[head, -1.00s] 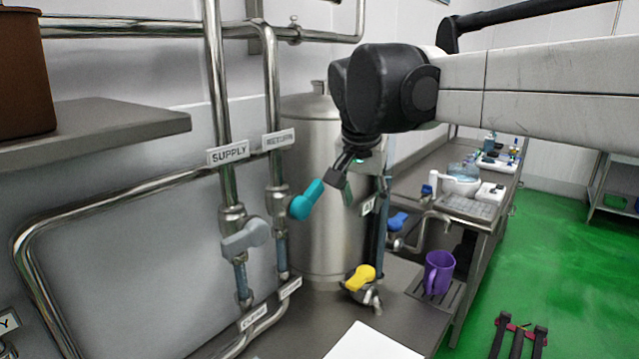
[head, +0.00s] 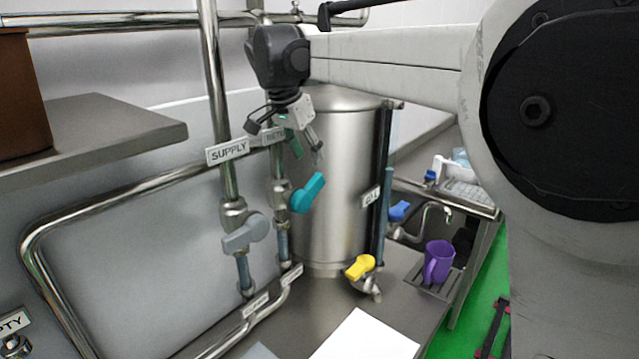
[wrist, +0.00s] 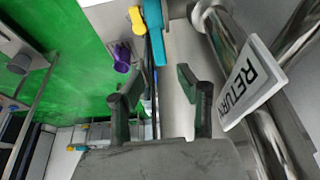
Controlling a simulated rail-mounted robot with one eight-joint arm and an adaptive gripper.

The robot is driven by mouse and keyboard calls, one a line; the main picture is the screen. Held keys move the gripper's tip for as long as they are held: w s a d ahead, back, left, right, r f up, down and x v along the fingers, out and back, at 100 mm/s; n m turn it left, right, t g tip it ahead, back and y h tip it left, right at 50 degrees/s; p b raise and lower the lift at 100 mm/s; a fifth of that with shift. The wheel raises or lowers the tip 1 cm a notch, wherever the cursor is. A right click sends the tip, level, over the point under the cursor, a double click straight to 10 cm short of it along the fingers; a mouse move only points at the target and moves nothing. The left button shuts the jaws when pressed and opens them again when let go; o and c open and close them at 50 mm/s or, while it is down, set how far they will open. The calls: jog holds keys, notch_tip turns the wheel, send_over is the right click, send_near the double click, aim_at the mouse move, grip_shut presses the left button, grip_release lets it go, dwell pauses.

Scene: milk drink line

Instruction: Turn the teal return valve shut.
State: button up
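The teal return valve handle (head: 307,193) sits on the return pipe and points up and right from its valve body. It shows in the wrist view (wrist: 155,35) beyond my fingertips, at top centre. My gripper (head: 285,143) is above the handle in the head view, in front of the return label and the tank. Its fingers are spread with nothing between them, as the wrist view (wrist: 160,87) also shows. It appears apart from the handle. The return label (wrist: 250,84) is close on the right in the wrist view and partly hidden by my gripper in the head view.
The grey supply valve handle (head: 245,234) is left of the teal one. A steel tank (head: 340,190) stands behind. A yellow tap handle (head: 360,266), a blue handle (head: 399,211) and a purple mug (head: 438,262) are to the right. A metal shelf (head: 100,130) juts out at left.

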aim_at(319, 185)
jog(key=p+x, duration=0.1)
jog(key=x, duration=1)
jog(key=shift+d+f+p, duration=0.1)
jog(key=shift+f+p, duration=0.05)
jog(key=shift+p, duration=0.25)
jog(key=shift+c, duration=0.5)
grip_shut()
